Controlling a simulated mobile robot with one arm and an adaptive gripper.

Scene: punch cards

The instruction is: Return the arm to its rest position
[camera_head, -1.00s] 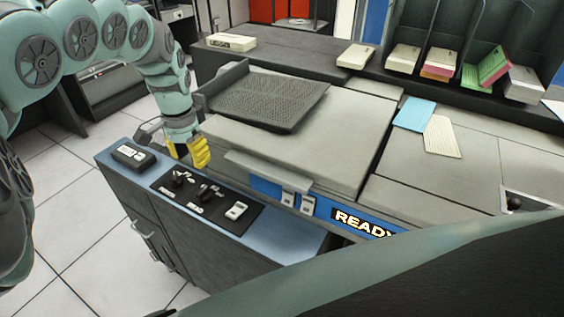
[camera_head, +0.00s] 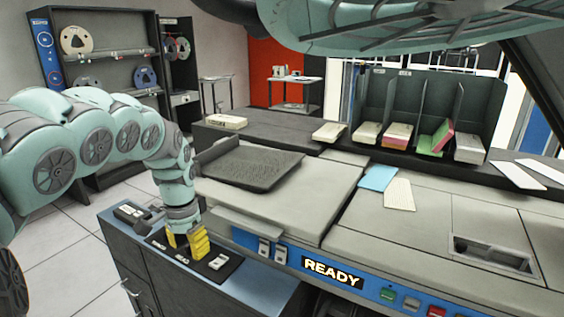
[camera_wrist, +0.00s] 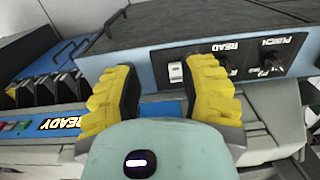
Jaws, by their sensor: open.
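My gripper (camera_head: 187,241) hangs fingers down over the dark switch panel at the left end of the card machine. Its yellow fingers stand apart with nothing between them. In the wrist view my gripper (camera_wrist: 163,95) is also open and empty, and the panel (camera_wrist: 265,62) with its READ and PUNCH labels lies beyond the fingers. A white switch (camera_wrist: 176,72) shows between the fingers; it also shows in the head view (camera_head: 219,262). My teal arm curves in from the left. Whether the fingers touch the panel cannot be told.
The machine (camera_head: 300,192) carries a dark perforated tray (camera_head: 250,166) and a READY sign (camera_head: 333,272). A blue card (camera_head: 379,178) and a cream card (camera_head: 399,195) lie on its top. Card stacks stand in a dark rack (camera_head: 447,95) behind. Open floor (camera_head: 60,245) shows at left.

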